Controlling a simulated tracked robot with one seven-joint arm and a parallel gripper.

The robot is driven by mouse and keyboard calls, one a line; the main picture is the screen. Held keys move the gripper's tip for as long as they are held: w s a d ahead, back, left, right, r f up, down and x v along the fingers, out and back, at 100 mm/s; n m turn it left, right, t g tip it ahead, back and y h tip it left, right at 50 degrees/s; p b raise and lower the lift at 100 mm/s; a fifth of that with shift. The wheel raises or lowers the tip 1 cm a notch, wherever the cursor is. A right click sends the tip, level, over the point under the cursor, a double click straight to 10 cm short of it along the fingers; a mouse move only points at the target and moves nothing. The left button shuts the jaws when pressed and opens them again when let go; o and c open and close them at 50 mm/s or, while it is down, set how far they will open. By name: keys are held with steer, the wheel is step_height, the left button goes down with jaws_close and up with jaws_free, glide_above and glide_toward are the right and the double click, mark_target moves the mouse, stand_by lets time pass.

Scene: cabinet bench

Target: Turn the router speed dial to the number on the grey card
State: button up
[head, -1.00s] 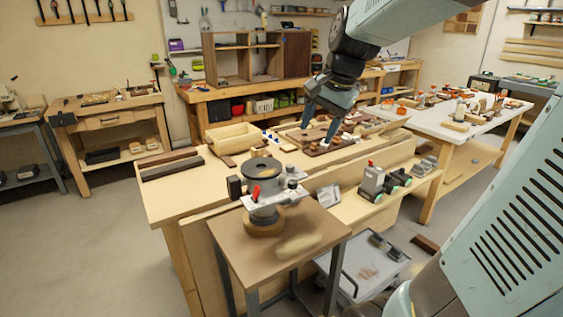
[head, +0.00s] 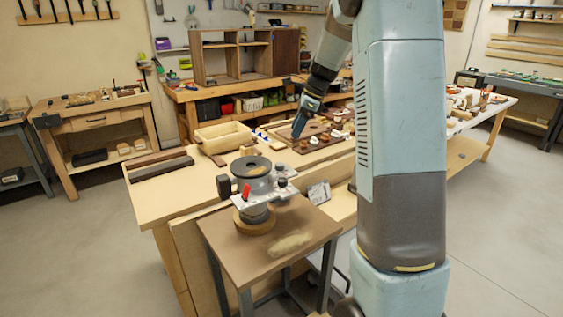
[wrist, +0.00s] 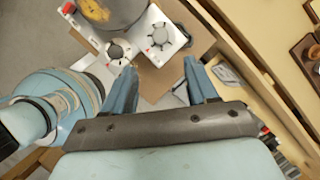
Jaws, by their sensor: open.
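The router (head: 252,182) stands on a small brown-topped stand, with a dark round top, a red part and a pale plate. In the wrist view, the router body (wrist: 108,12) is at the top left. Two round grey knobs show on its pale plates, a left knob (wrist: 115,50) and a right knob (wrist: 160,36); I cannot tell which is the speed dial. A small grey card (head: 318,193) stands right of the router; its number is too small to read. My gripper (wrist: 160,70) is open and empty, its fingers apart below the knobs. In the head view my gripper (head: 300,137) is beyond the router.
The long bench behind holds a wooden tray (head: 222,137), dark wood strips (head: 160,165) and a board with small parts (head: 315,135). My arm hides part of the bench at right.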

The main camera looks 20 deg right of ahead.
mark_target(280, 163)
steer(key=x, duration=1.4)
steer(key=c, duration=1)
steer(key=shift+c, duration=0.2)
